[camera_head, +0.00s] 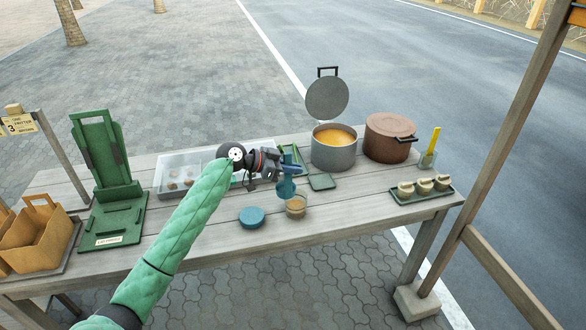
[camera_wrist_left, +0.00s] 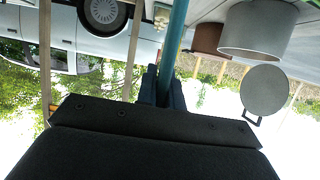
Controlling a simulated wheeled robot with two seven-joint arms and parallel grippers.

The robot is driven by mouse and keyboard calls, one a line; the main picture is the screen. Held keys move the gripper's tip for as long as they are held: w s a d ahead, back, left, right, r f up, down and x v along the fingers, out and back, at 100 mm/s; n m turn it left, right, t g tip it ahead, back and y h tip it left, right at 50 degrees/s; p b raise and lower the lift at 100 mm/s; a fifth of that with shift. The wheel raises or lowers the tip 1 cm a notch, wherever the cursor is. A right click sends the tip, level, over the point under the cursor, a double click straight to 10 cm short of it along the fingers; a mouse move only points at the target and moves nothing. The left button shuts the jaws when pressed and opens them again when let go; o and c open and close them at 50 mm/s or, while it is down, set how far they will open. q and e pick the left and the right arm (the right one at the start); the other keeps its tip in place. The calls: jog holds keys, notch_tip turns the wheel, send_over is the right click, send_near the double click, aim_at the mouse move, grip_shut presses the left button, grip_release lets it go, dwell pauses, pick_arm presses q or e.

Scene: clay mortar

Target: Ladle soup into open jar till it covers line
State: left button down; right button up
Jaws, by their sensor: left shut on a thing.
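The open pot (camera_head: 334,153) of orange soup (camera_head: 335,137) stands at the back of the table, its round lid (camera_head: 327,98) raised behind it; the pot also shows upside down in the left wrist view (camera_wrist_left: 257,32). A small clear open jar (camera_head: 296,207) stands near the front edge, with something tan inside; its fill line cannot be made out. My left gripper (camera_head: 283,168) is shut on a blue-teal ladle (camera_head: 287,187), whose handle also shows in the left wrist view (camera_wrist_left: 174,40). The ladle is just behind and above the jar; whether it touches is unclear. A blue jar lid (camera_head: 251,217) lies left of the jar.
A brown pot (camera_head: 388,138) stands right of the soup pot. A green tray (camera_head: 421,195) with several small jars and a cup with a yellow utensil (camera_head: 430,149) are at right. A clear bin (camera_head: 177,174), green stand (camera_head: 108,170) and brown carrier (camera_head: 38,236) are at left.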

aim_at(287, 153)
pick_arm(q)
jog(key=shift+r, duration=0.1)
jog(key=shift+r+p, duration=0.75)
jog(key=shift+r, duration=1.65)
jog(key=shift+b, duration=0.3)
